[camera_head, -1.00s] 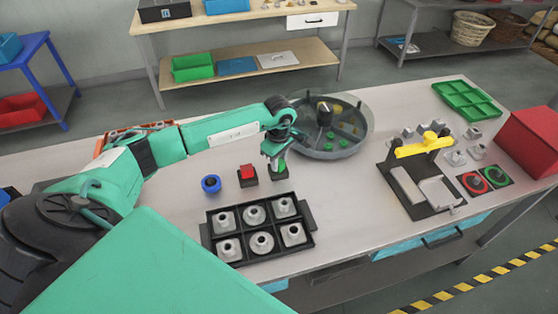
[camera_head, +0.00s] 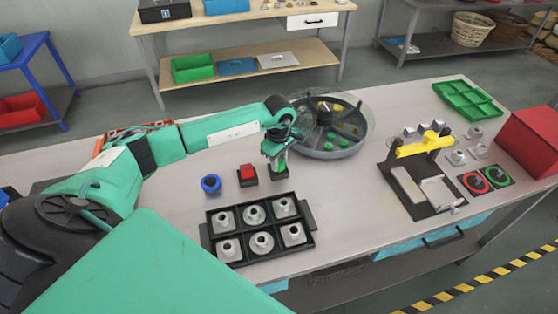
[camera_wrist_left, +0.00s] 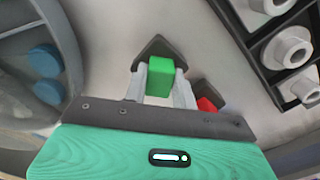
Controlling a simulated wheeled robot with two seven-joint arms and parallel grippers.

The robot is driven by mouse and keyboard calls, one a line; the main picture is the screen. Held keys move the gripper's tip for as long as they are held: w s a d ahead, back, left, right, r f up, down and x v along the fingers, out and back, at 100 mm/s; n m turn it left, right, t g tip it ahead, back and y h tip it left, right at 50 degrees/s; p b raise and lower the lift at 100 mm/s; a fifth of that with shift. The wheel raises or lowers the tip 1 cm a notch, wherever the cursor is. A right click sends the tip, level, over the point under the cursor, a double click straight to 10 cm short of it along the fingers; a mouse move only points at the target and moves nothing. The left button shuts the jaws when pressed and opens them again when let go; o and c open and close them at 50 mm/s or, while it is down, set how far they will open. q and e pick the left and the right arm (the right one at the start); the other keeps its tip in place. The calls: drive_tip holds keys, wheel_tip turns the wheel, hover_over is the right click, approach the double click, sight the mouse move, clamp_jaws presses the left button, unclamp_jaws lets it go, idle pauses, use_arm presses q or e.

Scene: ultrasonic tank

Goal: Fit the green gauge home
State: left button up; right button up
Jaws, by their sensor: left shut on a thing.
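My left gripper (camera_head: 278,162) points down at the middle of the bench, shut on the green gauge (camera_wrist_left: 160,76). In the wrist view the gauge is a bright green block between two pale fingers. A dark pointed base (camera_wrist_left: 158,48) shows around and behind it. From these views I cannot tell whether the block is seated in this base or just above it. In the head view the base (camera_head: 279,176) is mostly hidden by the gripper. My right gripper is not in view.
A red block (camera_head: 247,172) on a dark base stands close by on the left, with a blue ring (camera_head: 211,184) beyond it. A black tray (camera_head: 207,241) of grey flanged parts lies in front. A round divided tray (camera_head: 338,154) stands behind.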

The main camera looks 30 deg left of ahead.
use_arm(q)
drive_tip(key=o, duration=1.1)
drive_tip(key=shift+c, duration=0.2)
wheel_tip(320, 180, up, 14)
drive_tip(key=b, duration=0.4)
drive_tip(key=shift+f, duration=0.15)
